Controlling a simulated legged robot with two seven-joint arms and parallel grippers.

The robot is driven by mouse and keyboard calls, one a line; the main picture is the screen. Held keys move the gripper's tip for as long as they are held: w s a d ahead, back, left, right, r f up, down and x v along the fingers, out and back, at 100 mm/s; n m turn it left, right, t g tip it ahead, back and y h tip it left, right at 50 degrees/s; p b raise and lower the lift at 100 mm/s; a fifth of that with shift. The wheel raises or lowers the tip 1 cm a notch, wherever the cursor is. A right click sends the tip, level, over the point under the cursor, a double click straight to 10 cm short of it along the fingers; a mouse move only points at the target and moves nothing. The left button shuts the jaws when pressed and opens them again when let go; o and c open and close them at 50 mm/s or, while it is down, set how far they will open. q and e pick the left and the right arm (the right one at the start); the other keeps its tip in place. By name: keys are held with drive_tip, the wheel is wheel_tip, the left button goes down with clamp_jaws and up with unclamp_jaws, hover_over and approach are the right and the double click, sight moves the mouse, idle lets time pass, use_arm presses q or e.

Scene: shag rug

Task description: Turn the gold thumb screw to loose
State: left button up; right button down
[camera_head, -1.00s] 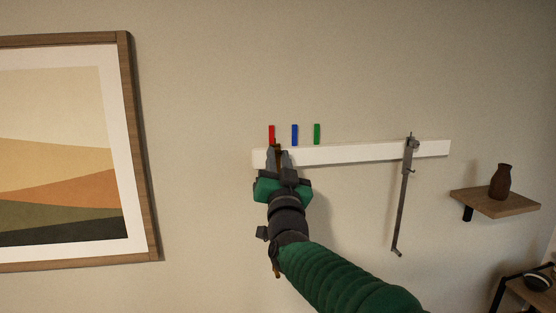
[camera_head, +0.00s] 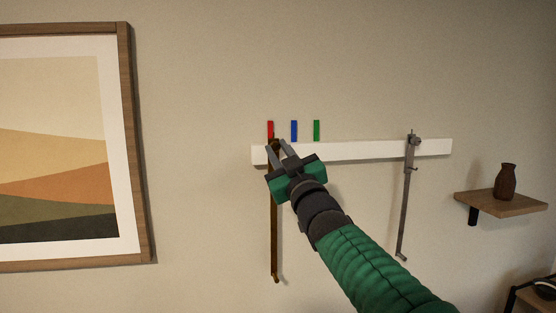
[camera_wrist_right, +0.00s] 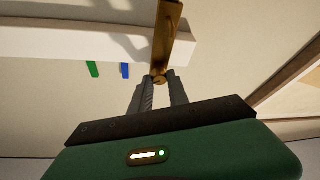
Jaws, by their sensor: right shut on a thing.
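The gold hanging bracket (camera_head: 274,225) hangs from the left end of the white wall rail, below the red tab. It also shows in the right wrist view (camera_wrist_right: 168,30). The gold thumb screw (camera_wrist_right: 159,79) is a small knob between my fingertips in the right wrist view. In the head view my fingers mostly hide it. My right gripper (camera_head: 281,147) is shut on the thumb screw, coming in from the lower right. It also shows in the right wrist view (camera_wrist_right: 160,88). My left gripper is not in view.
The white rail (camera_head: 355,150) carries a grey hanging bracket (camera_head: 405,205) to the right. Red (camera_head: 270,129), blue (camera_head: 294,131) and green (camera_head: 316,130) tabs sit above it. A framed picture (camera_head: 128,150) hangs left. A shelf (camera_head: 500,204) with a brown vase (camera_head: 506,182) is at right.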

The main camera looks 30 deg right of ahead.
drive_tip(key=n+y+p, duration=0.1)
drive_tip(key=n, duration=0.1)
drive_tip(key=shift+d+r+n, duration=0.1)
drive_tip(key=shift+d+n, duration=0.05)
drive_tip(key=shift+n, duration=0.15)
drive_tip(key=n+g+y+p, duration=0.1)
drive_tip(key=n+y+p, duration=0.1)
drive_tip(key=n+p, duration=0.2)
drive_tip(key=shift+d+r+n, duration=0.1)
drive_tip(key=shift+r+n, duration=0.05)
drive_tip(key=shift+n, duration=0.25)
drive_tip(key=n+g+y+p, duration=0.1)
drive_tip(key=n+p, duration=0.1)
drive_tip(key=n, duration=0.1)
drive_tip(key=shift+n+p, duration=0.3)
drive_tip(key=shift+p, duration=0.1)
drive_tip(key=shift+n+g+y+p, duration=0.45)
drive_tip(key=shift+n+p, duration=0.35)
drive_tip(key=shift+n, duration=0.3)
